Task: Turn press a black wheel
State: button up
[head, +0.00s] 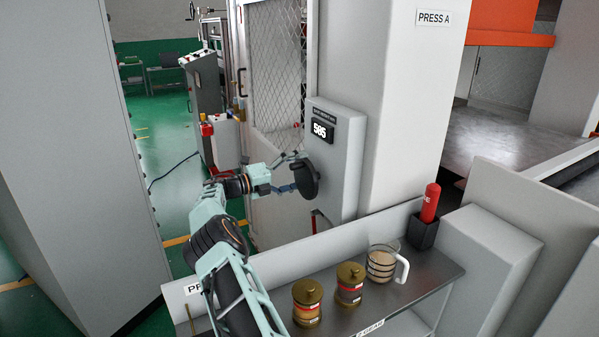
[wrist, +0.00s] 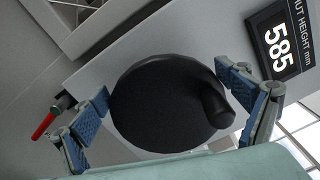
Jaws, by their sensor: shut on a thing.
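The black wheel (head: 306,179) is mounted on the side of a grey box on the press, below a display reading 585. In the wrist view the wheel (wrist: 160,105) fills the middle, with a knob handle (wrist: 216,104) on its right side. The left pad lies along the left rim and the right pad beside the knob.
The display (head: 322,130) sits just above the wheel. A red handle (wrist: 43,126) shows left in the wrist view. A mesh guard (head: 275,70) stands behind.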

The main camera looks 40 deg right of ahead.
jog(key=o, duration=1.3)
jog(key=shift+s+d+f, duration=0.1)
jog(key=shift+s+f, duration=0.2)
jog(key=shift+f, duration=0.1)
jog(key=shift+o, duration=0.5)
jog(key=shift+r, duration=0.15)
jog(key=shift+w+a, duration=0.15)
jog(key=shift+a, duration=0.1)
jog(key=v, duration=1.1)
jog(key=shift+a, duration=0.25)
jog(key=shift+r, duration=0.1)
